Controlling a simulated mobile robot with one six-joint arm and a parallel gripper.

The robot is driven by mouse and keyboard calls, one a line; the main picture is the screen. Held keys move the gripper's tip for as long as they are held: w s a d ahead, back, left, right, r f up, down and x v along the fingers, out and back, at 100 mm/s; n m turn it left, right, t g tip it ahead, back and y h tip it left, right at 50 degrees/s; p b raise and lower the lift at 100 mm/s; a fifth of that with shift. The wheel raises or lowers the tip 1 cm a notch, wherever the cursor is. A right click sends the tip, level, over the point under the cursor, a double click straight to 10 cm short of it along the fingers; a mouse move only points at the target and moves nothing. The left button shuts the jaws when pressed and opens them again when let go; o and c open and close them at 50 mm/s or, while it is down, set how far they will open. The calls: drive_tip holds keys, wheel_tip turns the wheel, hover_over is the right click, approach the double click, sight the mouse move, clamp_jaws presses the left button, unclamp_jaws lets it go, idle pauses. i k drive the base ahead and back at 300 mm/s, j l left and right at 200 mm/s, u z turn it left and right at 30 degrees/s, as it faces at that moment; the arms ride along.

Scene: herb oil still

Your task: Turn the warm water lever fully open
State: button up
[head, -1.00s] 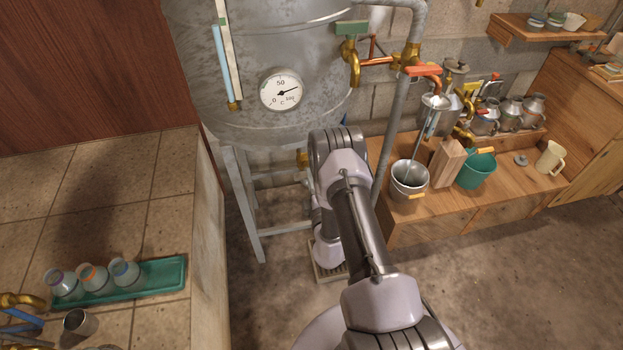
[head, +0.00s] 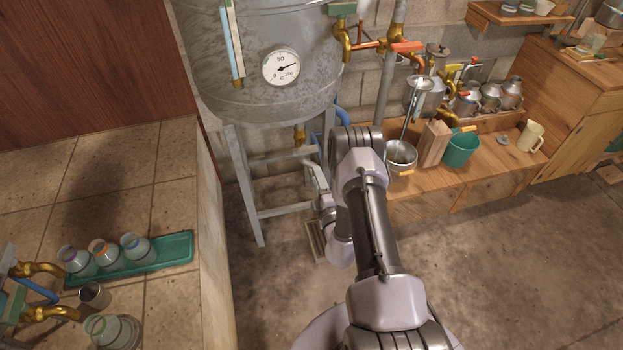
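Two valve levers show at the tank's pipework in the head view. A green lever (head: 342,9) sits on a brass valve at the top edge, partly cut off. A red-orange lever (head: 407,47) lies roughly level on the copper pipe to its right. No label shows which one is for warm water. Another green handle (head: 14,304) is at the brass taps on the left edge. My arm bends at the middle and folds down below the tank, well apart from these levers.
The grey tank with a dial gauge (head: 281,67) stands on a metal frame (head: 243,190). A wooden bench (head: 470,185) on the right holds a metal bucket (head: 401,158), a teal bucket (head: 461,149) and several cans. A teal tray (head: 177,250) with jars is on the tiled counter. Floor at right is clear.

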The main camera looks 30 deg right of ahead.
sight(404, 45)
drive_tip(key=k+j+z, duration=0.15)
drive_tip(key=z, duration=1.2)
